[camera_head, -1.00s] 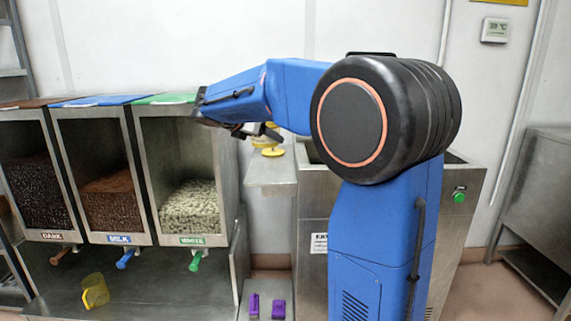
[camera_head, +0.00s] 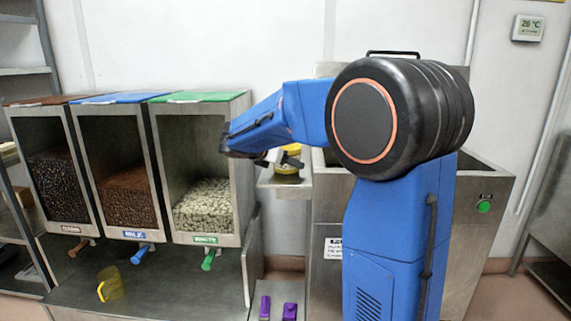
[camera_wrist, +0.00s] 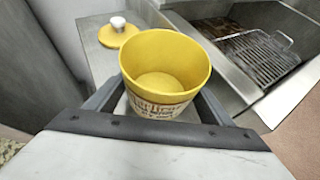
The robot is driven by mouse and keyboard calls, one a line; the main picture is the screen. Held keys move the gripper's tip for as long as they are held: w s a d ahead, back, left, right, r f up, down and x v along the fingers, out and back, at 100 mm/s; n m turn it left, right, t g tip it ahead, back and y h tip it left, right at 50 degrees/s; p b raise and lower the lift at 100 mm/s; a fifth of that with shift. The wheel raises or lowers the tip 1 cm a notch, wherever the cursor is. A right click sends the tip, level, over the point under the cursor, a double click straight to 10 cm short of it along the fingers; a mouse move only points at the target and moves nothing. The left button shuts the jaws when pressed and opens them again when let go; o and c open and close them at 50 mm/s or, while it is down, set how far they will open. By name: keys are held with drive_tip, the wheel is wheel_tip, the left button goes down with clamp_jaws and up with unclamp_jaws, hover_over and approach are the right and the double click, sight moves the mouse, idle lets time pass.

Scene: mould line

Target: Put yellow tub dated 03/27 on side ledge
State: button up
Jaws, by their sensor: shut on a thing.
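A yellow tub (camera_wrist: 160,60) with a printed pale label is held upright between the jaws of my gripper (camera_wrist: 162,98) in the wrist view. It looks empty inside, and I cannot read a date on the label. In the head view the tub (camera_head: 291,150) shows only partly behind my gripper (camera_head: 272,157). The side ledge (camera_head: 282,188) is a small metal shelf just below. A yellow lid with a white knob (camera_wrist: 112,40) lies on the ledge (camera_wrist: 92,58), beyond and left of the tub. I cannot tell whether the tub touches the ledge.
A metal basin with a wire grate (camera_wrist: 265,57) adjoins the ledge on the right. Dark, milk and white chocolate bins (camera_head: 205,170) stand to the left. A tipped yellow jug (camera_head: 110,284) and purple items (camera_head: 290,311) lie lower down.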

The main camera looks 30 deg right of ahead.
drive_tip(key=shift+f, duration=0.25)
drive_tip(key=shift+f, duration=0.15)
drive_tip(key=o, duration=1.4)
